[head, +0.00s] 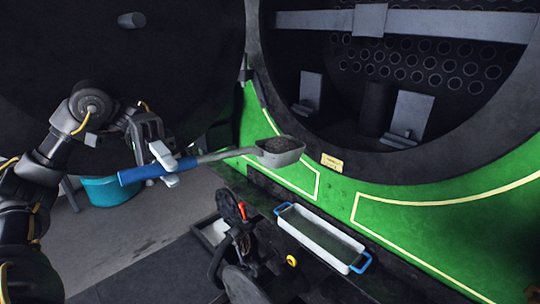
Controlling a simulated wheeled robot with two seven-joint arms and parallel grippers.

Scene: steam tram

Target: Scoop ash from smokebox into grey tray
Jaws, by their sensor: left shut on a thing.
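My left gripper (166,168) is shut on the blue handle of a scoop (222,154) and holds it in the air, roughly level. The scoop's grey pan points right, in front of the lower left rim of the smokebox, and holds dark ash (280,145). The round smokebox (268,95) stands open at the upper right; its floor is mostly hidden by its rim. A light grey tray (297,230) with blue handles lies below and to the right of the scoop, apart from it.
A big dark round door (190,50) fills the upper left. Green panels (430,212) run below the smokebox. Dark machinery with a red part (242,211) stands left of the tray. A teal tub (103,192) sits on the floor at the left.

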